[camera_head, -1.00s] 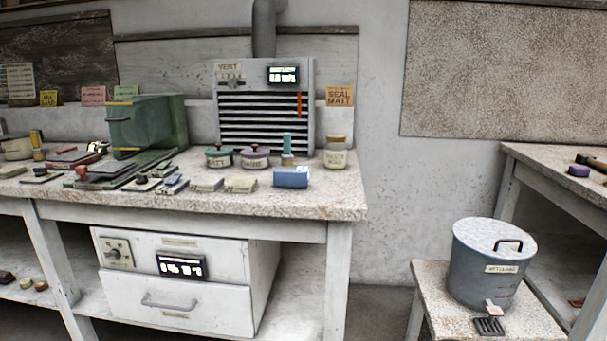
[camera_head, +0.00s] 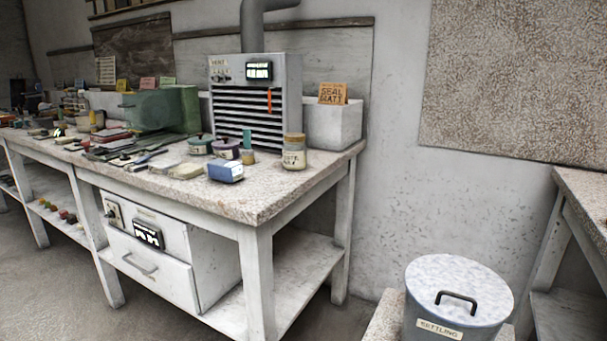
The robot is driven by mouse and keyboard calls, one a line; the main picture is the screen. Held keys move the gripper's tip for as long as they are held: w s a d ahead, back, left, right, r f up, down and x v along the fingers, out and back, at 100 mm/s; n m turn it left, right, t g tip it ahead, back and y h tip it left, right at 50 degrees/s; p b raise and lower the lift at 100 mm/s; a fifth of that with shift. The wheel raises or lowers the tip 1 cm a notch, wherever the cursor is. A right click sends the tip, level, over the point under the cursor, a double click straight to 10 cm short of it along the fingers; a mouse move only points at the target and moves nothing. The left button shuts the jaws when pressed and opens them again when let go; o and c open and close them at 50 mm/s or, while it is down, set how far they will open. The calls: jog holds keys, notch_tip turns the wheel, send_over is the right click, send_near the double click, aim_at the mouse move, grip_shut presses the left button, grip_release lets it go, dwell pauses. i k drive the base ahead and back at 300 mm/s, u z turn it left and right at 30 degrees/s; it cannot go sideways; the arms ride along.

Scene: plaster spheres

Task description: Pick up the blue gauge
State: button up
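A small blue block-shaped object (camera_head: 226,172), pale on its right end, lies near the front right part of the speckled bench top (camera_head: 262,203). It may be the blue gauge, but it is too small to be sure. Behind it stand a purple-lidded pot (camera_head: 226,148), a teal-lidded pot (camera_head: 200,144) and a small jar with a teal top (camera_head: 248,153). My gripper is not in view.
A labelled jar (camera_head: 294,155) stands right of the blue object, before a vent unit (camera_head: 255,100). Pale blocks (camera_head: 186,171) lie to its left. A lidded settling bucket (camera_head: 458,290) stands at the lower right. Bare floor (camera_head: 50,285) shows at the lower left.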

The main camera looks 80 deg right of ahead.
aim_at(226, 172)
jog(key=k, duration=0.9)
jog(key=z, duration=1.75)
